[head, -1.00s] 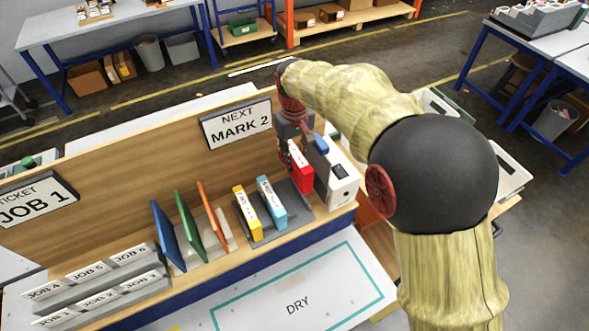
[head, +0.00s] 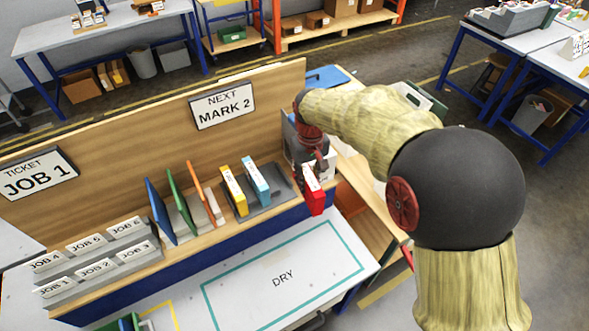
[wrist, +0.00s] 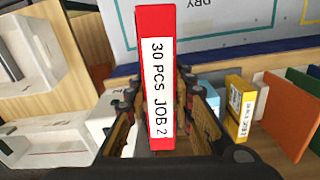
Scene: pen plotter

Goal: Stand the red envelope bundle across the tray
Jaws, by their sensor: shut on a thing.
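The red envelope bundle (head: 312,192) has a white label; in the wrist view the bundle (wrist: 152,25) reads "30 PCS JOB 2". My gripper (head: 313,165) is shut on it and holds it upright near the shelf's front right edge. In the wrist view my gripper's fingers (wrist: 162,110) lie on both sides of it. A grey tray (head: 268,206) stands left of it, with a yellow bundle (head: 234,190) and a light blue bundle (head: 256,180) upright on it. The bundle's underside clearance is unclear.
Blue, green and orange boards (head: 180,202) stand left of the tray. Labelled job slots (head: 95,268) are at far left. A wooden back panel (head: 120,135) carries signs. A "DRY" outlined area (head: 285,280) in front is clear.

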